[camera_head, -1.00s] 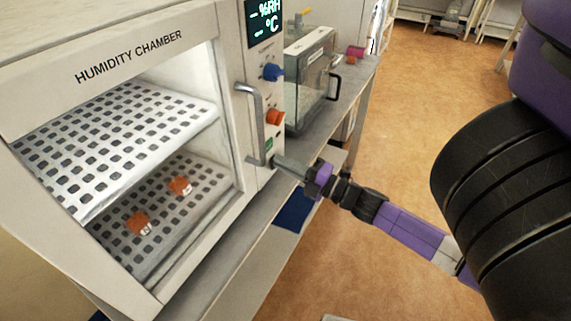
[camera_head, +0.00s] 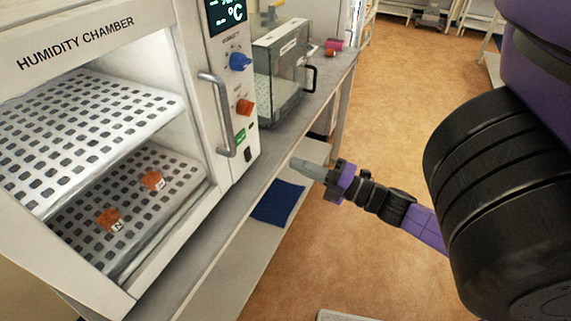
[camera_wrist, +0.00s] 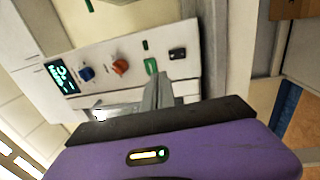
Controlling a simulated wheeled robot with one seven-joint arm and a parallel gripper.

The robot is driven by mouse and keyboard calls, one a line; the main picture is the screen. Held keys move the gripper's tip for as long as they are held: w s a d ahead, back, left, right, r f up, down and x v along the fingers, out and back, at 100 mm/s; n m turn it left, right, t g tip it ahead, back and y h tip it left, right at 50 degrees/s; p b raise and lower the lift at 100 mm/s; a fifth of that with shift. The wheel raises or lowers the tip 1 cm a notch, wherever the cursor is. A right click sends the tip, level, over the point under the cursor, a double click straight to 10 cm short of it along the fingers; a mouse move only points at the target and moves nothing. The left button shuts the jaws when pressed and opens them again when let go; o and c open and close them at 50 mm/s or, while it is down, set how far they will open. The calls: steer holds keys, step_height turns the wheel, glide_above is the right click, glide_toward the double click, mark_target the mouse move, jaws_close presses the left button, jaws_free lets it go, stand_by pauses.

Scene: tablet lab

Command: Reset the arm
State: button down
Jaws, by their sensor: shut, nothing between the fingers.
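My gripper (camera_head: 299,164) is shut and empty in the head view, in front of the bench edge. It points left toward the humidity chamber (camera_head: 190,45) and is apart from its door handle (camera_head: 222,115). In the wrist view the closed fingers (camera_wrist: 158,92) point at the chamber's control panel, which also shows there (camera_wrist: 112,45). My purple and black arm reaches in from the right.
Two orange-capped bottles (camera_head: 108,219) (camera_head: 152,181) stand on the chamber's lower perforated shelf. A blue knob (camera_head: 239,61) and an orange knob (camera_head: 245,107) are on its panel. A clear box (camera_head: 281,75) stands behind on the bench. A blue mat (camera_head: 278,201) lies on the lower shelf. Open floor (camera_head: 400,120) is at right.

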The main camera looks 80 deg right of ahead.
steer(key=shift+v, duration=0.8)
steer(key=shift+r, duration=0.2)
steer(key=s+a+m+g+y, duration=0.1)
steer(key=a+m, duration=0.6)
steer(key=a, duration=0.9)
steer(key=s+a+f+m+g+y, duration=0.1)
steer(key=a+m+g+y, duration=0.2)
steer(key=a+m, duration=0.5)
steer(key=a, duration=0.8)
steer(key=shift+s+a, duration=0.2)
steer(key=shift+a, duration=0.1)
steer(key=c, duration=2.2)
jaws_free()
